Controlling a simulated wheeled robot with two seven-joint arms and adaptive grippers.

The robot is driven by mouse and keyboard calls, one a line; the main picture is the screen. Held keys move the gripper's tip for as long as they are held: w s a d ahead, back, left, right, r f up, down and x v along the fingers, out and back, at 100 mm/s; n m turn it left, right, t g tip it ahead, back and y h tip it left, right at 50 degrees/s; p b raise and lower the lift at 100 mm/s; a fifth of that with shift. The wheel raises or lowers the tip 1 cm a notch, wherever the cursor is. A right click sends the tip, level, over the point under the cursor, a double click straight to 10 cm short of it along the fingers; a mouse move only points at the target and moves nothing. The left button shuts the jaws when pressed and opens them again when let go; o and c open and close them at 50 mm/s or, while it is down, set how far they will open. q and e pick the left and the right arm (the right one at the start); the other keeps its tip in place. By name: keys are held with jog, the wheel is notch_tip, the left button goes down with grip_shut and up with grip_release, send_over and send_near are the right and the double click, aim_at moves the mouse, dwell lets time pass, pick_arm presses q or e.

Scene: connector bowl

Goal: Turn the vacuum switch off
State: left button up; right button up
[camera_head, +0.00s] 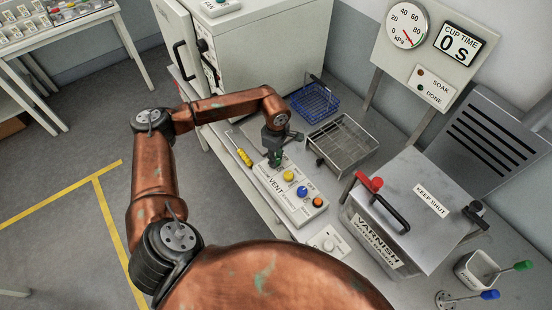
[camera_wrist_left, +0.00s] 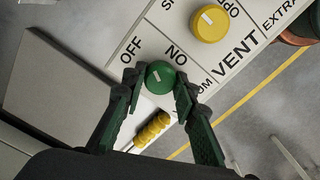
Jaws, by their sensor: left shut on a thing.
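The green vacuum knob (camera_wrist_left: 160,77) sits on the white switch panel (camera_wrist_left: 125,60), between the words OFF and what reads as NO. A short white mark shows on the knob's top; I cannot tell which setting it marks. My left gripper (camera_wrist_left: 158,88) is shut on this knob, one finger on each side. In the head view my left gripper (camera_head: 273,155) reaches down to the far left end of the panel (camera_head: 302,213) and hides most of the green knob. My right gripper is not in view.
The panel also has yellow (camera_head: 289,176), blue (camera_head: 302,191) and orange (camera_head: 318,202) knobs. A yellow screwdriver (camera_head: 243,157) lies beside it. A wire basket (camera_head: 342,145) and a blue basket (camera_head: 318,103) stand behind. A varnish tank (camera_head: 400,262) stands right. A kPa gauge (camera_head: 403,22) hangs above.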

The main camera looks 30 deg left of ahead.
pick_arm(q)
jog(key=n, duration=0.5)
jog(key=shift+a+r+n, duration=0.1)
jog(key=shift+n, duration=0.2)
dwell(0.4)
jog(key=o, duration=1.2)
jog(key=shift+c, duration=0.2)
notch_tip(320, 180, up, 12)
